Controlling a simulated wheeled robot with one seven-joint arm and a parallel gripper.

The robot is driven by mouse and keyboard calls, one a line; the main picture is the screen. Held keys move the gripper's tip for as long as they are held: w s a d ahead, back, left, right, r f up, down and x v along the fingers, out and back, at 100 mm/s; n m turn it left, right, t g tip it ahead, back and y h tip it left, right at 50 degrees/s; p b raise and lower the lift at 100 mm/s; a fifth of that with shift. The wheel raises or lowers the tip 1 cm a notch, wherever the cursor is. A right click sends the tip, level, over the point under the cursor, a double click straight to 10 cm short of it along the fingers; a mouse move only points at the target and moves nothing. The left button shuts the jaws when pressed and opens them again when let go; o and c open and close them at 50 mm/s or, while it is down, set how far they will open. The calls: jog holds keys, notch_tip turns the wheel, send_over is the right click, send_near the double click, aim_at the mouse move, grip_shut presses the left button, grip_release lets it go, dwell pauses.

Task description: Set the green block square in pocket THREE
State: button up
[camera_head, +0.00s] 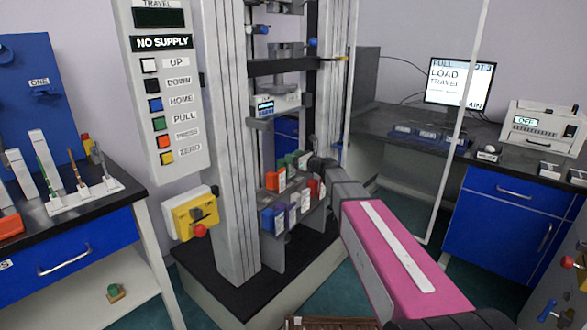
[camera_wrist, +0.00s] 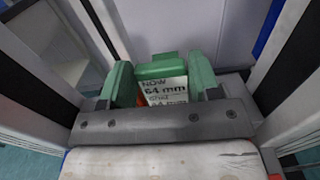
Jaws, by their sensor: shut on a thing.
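The green block (camera_wrist: 161,67) shows in the wrist view between the two green fingers of my gripper (camera_wrist: 160,82), which is shut on it. A white panel with "NOW" and "64 mm" stands just in front of the block and hides its lower part. In the head view my gripper (camera_head: 312,165) is at the test frame, over the right rear of a small rack (camera_head: 284,236) of coloured blocks. Green shows by the fingers there, but block and fingers are hard to tell apart. I cannot make out pocket THREE or whether the block touches anything below.
A yellow stop box (camera_head: 190,213) juts out at left.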

jog(key=shift+f, duration=2.1)
jog(key=o, duration=1)
jog(key=shift+f, duration=0.1)
jog(key=shift+c, duration=0.2)
